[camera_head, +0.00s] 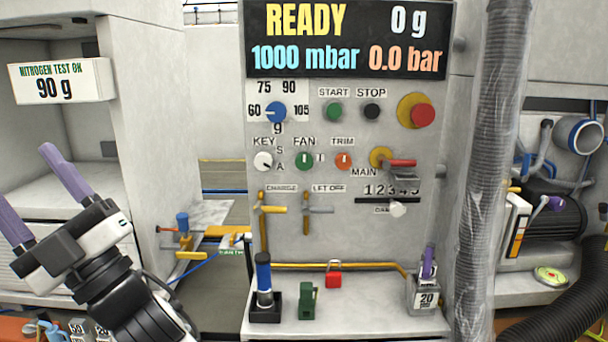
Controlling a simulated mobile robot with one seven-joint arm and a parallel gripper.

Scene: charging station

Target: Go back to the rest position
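My gripper (32,188) is at the left of the view, at the end of my black and white arm. Its two purple fingers point up and to the left and stand wide apart. Nothing shows between them. The gripper is in front of the white cabinet at the left, apart from the control panel (340,235). The panel's display (349,40) reads READY, 0 g, 1000 mbar and 0.0 bar.
A shelf (380,318) below the panel bears a blue-topped cylinder (264,280), a green block (308,300), a red padlock (333,275) and a grey weight (425,294) marked 20. A ribbed hose (490,160) stands right of the panel. A black hose (560,318) lies lower right.

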